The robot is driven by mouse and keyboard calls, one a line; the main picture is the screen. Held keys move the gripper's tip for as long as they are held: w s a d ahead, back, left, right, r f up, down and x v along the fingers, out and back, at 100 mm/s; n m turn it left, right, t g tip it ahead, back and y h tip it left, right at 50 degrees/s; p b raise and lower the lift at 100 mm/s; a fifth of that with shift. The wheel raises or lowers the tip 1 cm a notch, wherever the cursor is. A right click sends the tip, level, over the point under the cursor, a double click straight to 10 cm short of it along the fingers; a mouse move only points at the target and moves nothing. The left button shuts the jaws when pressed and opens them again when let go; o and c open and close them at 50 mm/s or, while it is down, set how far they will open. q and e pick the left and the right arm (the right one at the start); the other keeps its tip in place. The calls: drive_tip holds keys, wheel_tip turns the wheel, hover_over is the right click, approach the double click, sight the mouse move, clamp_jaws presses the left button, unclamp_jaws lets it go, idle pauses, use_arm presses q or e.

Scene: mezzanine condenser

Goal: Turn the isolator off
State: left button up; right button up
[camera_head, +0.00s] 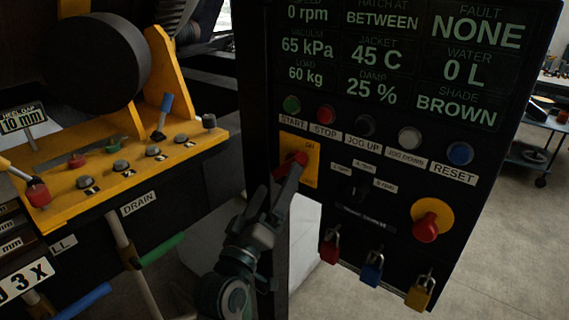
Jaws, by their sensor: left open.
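The isolator is a yellow plate (314,152) with a red handle (301,158) on the left edge of the dark control panel, under the START and STOP buttons. Small marks on the plate are too small to read. My left gripper (289,177) comes up from below. Its open fingers are at the red handle and overlap the plate's lower left part. They hide part of the handle, so its exact angle and whether they touch it cannot be told. My right gripper is not in view.
A row of buttons (365,125) runs above the isolator. A black selector (355,189) and red emergency stop (426,226) are to its right. Padlocks (372,268) hang below. A yellow machine (110,170) with levers stands left. Open floor lies at right.

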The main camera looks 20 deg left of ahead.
sight(284, 170)
use_arm(q)
drive_tip(key=shift+p+x, duration=0.85)
drive_tip(key=shift+x, duration=2.25)
drive_tip(key=shift+c, duration=0.4)
drive_tip(key=c, duration=1)
